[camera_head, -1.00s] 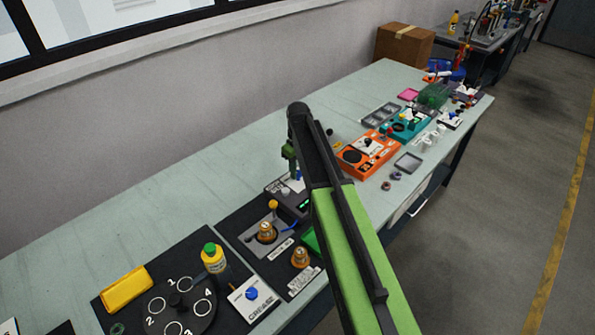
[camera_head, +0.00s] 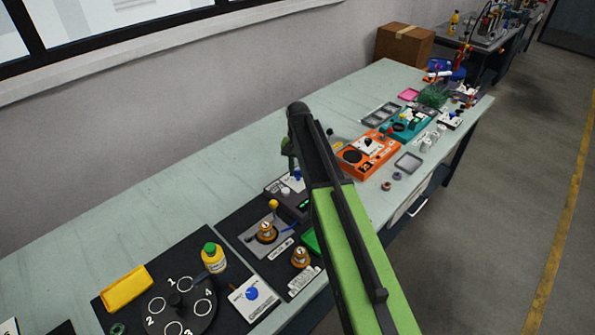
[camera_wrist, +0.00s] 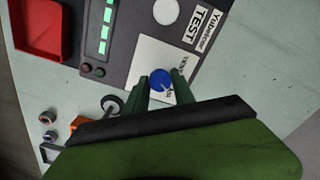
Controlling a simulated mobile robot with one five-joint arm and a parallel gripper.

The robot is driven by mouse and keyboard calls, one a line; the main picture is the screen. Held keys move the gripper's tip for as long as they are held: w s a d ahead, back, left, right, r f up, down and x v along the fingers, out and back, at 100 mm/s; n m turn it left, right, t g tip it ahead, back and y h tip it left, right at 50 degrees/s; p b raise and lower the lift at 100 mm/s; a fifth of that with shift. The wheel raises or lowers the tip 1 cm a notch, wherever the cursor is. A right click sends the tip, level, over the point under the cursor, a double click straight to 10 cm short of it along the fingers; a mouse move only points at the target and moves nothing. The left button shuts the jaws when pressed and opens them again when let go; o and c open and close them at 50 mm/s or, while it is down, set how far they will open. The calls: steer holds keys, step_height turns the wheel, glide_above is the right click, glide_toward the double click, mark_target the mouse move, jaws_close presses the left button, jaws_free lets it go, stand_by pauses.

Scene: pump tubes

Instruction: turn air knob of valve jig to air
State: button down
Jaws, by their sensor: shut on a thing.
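The valve jig (camera_wrist: 122,72) is a dark panel with a white plate (camera_wrist: 158,50) and a small blue knob (camera_wrist: 160,79) on it, in the wrist view. The knob has a pale pointer line and small lettering around it, partly hidden by my fingers. My gripper (camera_wrist: 160,84) has its two green fingers on either side of the blue knob, shut on it. In the head view the jig (camera_head: 276,188) is partly hidden behind my arm, with a bit of blue knob (camera_head: 297,175) showing.
A red tray (camera_wrist: 40,30) lies beside the jig. An orange box (camera_head: 368,153) and a grey tray (camera_head: 408,162) stand farther along the bench. Bare bench (camera_head: 200,190) lies towards the wall.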

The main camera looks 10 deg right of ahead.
mark_target(298, 173)
steer(key=shift+s+m, duration=0.1)
steer(key=shift+m, duration=1)
steer(key=c, duration=1.1)
jaws_free()
steer(key=shift+o, duration=0.2)
step_height(298, 173, up, 17)
steer(key=p, duration=1.7)
steer(key=shift+r, duration=0.2)
